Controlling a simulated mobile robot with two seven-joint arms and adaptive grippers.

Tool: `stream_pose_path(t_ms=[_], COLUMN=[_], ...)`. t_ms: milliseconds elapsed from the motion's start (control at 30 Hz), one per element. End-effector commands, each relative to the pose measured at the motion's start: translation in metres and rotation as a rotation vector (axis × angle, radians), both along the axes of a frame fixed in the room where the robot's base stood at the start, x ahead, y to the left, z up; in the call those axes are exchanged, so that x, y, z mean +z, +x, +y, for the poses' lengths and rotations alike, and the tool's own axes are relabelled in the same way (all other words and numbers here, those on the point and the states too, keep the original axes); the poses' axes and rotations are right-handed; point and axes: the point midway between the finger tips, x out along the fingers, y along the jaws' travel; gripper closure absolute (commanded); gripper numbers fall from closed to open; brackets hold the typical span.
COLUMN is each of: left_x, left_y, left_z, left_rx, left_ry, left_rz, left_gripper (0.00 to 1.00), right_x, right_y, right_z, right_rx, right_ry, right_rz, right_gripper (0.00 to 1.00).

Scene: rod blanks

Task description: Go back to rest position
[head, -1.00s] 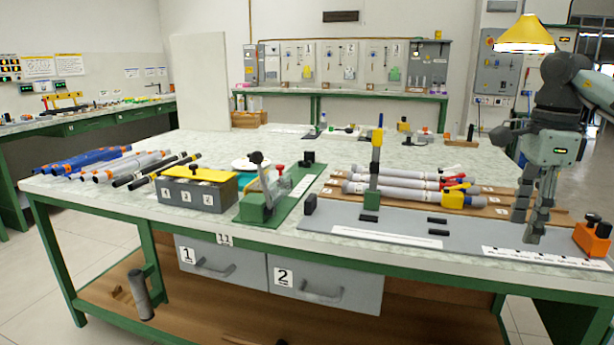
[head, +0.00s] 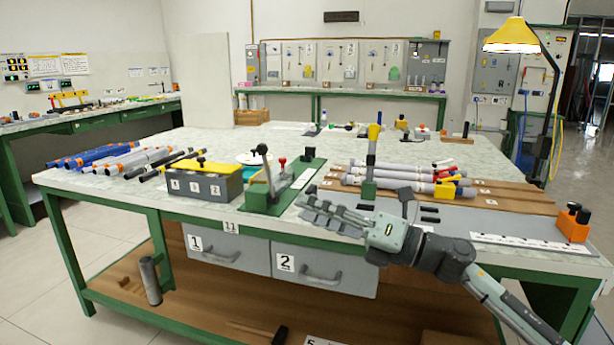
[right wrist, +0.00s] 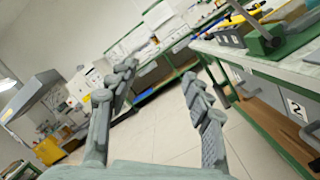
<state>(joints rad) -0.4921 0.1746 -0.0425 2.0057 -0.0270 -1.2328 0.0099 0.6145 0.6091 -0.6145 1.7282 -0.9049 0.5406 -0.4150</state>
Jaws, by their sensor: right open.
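My right gripper (head: 335,212) is in front of the bench's front edge in the head view, pointing left, with nothing between its fingers. In the right wrist view its two fingers (right wrist: 155,105) are spread apart with floor and a far bench showing between them. My right arm comes in from the lower right. My left gripper is in neither view now.
The workbench (head: 130,190) has a green frame and two drawers. On it are grey rods (head: 400,180) on a wooden board, a green clamp fixture (head: 263,198), a grey box (head: 205,185) and an orange block (head: 573,225). A yellow lamp (head: 512,37) stands at right.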

Motion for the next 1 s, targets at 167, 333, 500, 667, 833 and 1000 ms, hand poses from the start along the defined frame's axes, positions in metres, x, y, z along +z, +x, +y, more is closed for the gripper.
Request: stream_pose_path(t_ms=[167,333,500,667,833,1000], left_x=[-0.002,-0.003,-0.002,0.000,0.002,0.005], left_y=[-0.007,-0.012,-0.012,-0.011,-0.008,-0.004], left_z=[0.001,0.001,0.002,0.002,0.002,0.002], left_rx=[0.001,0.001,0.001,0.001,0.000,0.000], left_ry=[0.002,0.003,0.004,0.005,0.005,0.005], left_rz=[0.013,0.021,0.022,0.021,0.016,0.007], left_gripper=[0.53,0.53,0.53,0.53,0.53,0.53], right_x=[-0.061,-0.165,-0.274,-0.364,-0.434,-0.467], right_y=[0.039,0.032,-0.019,-0.097,-0.195,-0.269], right_z=[-0.077,-0.154,-0.207,-0.238,-0.253,-0.256], right_rx=[-0.401,-0.732,-1.033,-1.317,-1.606,-1.814], right_ry=[0.565,0.883,1.093,1.234,1.331,1.371], right_rz=[0.507,0.887,1.205,1.469,1.711,1.860], right_gripper=[0.50,0.50,0.50,0.50,0.50,0.50])
